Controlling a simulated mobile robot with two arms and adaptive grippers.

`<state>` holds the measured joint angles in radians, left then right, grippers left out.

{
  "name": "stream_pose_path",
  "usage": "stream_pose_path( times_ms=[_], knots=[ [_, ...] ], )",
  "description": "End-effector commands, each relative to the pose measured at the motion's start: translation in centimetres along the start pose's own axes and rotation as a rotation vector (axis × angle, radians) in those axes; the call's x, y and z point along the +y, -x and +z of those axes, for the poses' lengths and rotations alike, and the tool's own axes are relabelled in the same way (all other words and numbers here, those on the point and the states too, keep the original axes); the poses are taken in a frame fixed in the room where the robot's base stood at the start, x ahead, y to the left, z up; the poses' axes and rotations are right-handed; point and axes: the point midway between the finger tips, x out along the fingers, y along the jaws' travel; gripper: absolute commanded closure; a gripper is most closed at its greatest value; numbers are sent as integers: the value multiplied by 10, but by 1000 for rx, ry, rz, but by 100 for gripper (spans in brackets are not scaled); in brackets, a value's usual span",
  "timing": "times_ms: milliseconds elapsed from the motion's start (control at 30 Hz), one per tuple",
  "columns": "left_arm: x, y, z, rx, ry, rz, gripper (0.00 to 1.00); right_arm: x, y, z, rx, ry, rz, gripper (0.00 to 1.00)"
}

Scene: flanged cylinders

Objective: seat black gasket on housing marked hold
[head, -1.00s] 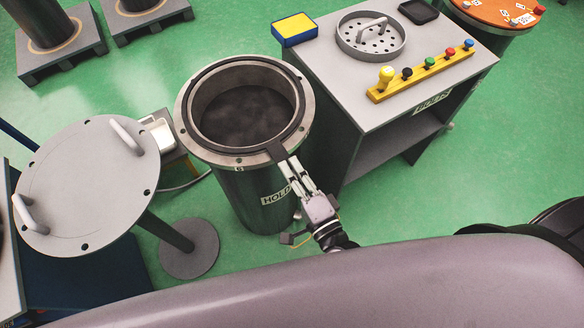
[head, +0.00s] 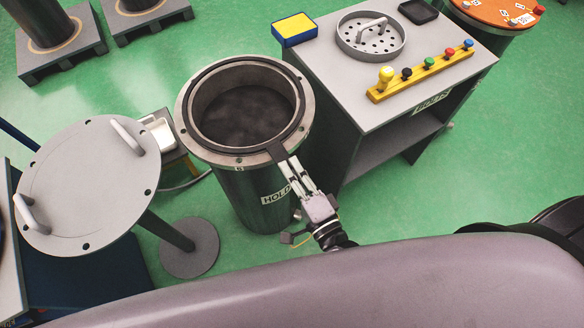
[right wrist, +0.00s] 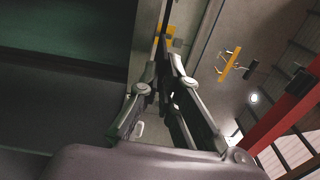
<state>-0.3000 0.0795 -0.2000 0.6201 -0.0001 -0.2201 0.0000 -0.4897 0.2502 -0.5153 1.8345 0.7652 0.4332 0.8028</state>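The black gasket (head: 276,151) is a thin dark ring with a tab at its front right. In the head view it lies around the mouth of the dark green housing (head: 238,190), inside the bolt holes of the metal flange (head: 188,138). The ring looks about centred; I cannot tell whether it touches the flange all round. The housing bears a HOLD label (head: 275,197). My right gripper (head: 284,162) is at the front right of the rim, shut on the gasket's tab. In the right wrist view its fingers (right wrist: 168,70) are close together on a thin dark edge. My left gripper is out of view.
A grey lid with two handles (head: 85,190) is on a stand at the left.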

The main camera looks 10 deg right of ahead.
Motion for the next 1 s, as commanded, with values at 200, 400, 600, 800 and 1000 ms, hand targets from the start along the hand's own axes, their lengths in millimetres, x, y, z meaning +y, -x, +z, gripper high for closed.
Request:
stream_pose_path(
  times_ms=[200,400,600,800,1000],
  knots=[
    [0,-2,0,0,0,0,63,2,0,0,1,0,-2,100],
    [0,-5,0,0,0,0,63,6,0,0,1,0,-2,100],
    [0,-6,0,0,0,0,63,7,0,0,1,0,-3,93],
    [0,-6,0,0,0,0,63,7,0,0,1,0,-2,80],
    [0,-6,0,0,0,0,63,7,0,0,0,0,-1,72]
  ],
)
